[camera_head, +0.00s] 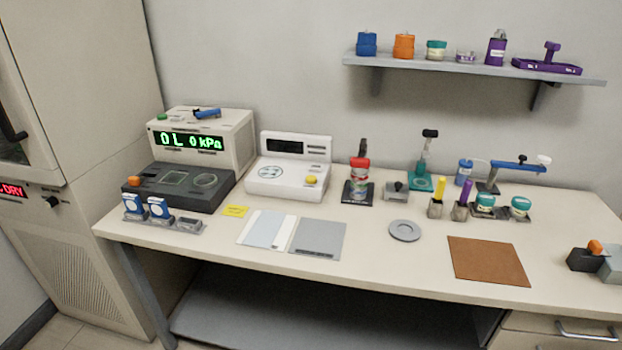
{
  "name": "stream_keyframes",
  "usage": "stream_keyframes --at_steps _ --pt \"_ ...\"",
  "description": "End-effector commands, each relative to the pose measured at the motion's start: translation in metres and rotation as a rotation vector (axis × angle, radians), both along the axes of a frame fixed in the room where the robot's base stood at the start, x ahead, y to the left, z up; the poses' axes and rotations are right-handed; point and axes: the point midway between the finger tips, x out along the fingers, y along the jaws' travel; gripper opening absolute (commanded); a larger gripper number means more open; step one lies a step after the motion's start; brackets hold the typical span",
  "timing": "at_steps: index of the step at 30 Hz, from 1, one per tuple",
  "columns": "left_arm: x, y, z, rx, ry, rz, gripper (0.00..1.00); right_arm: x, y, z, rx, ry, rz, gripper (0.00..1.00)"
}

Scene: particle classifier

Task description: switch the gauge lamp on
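A cream box (243,140) with a lit green display (191,141) reading what looks like "0L 0 kPa" stands at the back left of the table. On its top are a green button (162,116) and a blue lever-like part (207,113). No part is clearly recognisable as the gauge lamp, and I cannot tell its state. A dark grey unit (165,190) with an orange knob (134,181) and two window-like panels sits in front of the box. Neither of my grippers is in view.
A white instrument (270,185) with a yellow button (311,180) stands right of the box. Small blue-and-white items (158,208) stand near the front left edge. Several tools and jars fill the back right. A brown mat (488,261) lies bare; a shelf (470,71) hangs above.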

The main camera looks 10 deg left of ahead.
Motion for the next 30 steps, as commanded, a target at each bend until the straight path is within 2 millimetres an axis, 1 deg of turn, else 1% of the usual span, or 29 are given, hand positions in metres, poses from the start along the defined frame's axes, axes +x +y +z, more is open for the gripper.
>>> stream_keyframes --at_steps 4,5,13,30 --pt "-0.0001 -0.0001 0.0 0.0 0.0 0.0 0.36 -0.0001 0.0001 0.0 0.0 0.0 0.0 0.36" --pt "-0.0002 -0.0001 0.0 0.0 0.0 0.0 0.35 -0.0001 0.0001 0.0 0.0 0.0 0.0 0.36" --pt "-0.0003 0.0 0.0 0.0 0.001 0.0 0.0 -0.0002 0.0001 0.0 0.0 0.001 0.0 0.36" --pt "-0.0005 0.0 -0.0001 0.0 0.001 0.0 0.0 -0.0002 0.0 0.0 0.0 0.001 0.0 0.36"
